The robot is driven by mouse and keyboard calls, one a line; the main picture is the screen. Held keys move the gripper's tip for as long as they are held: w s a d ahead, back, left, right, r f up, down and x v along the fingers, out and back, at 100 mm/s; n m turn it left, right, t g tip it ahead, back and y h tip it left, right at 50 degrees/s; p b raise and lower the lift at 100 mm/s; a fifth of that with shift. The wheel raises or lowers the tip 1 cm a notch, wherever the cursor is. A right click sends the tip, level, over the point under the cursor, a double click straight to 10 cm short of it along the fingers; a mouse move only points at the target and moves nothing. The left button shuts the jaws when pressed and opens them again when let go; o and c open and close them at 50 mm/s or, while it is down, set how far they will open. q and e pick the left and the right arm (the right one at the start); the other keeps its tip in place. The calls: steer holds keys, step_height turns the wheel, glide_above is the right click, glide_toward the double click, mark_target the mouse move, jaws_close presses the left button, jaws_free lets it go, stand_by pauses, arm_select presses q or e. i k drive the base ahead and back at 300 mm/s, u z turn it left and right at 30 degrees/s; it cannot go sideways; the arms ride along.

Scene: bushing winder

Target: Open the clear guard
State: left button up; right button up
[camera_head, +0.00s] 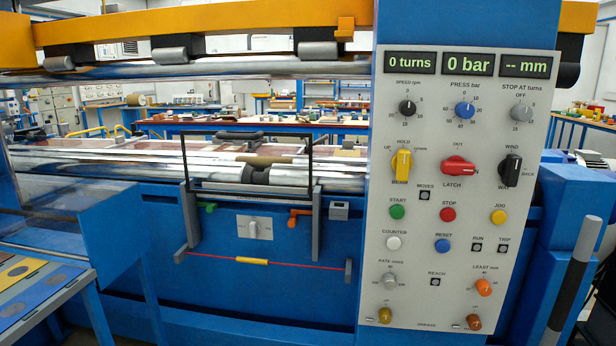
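The clear guard (310,163) is a see-through panel in a thin black frame at the middle of the machine. It stands upright in front of the shiny rollers (345,178), which show through it. A dark bar (240,135) shows along its top edge. Grey upright brackets (316,222) stand at its lower left and right sides. I cannot tell from this view whether it is latched. Neither of my grippers is in view.
A control panel (448,190) with knobs and buttons stands to the right. A red cord (295,264) with a yellow middle runs below the guard. An orange beam (190,22) crosses above. A blue table (50,285) is at lower left.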

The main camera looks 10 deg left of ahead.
mark_target(221, 135)
steer(key=z, duration=0.15)
steer(key=k, duration=0.4)
steer(key=u, duration=1.4)
steer(key=i, duration=0.95)
steer(key=u, duration=0.3)
steer(key=i, duration=1.2)
steer(key=z, duration=0.45)
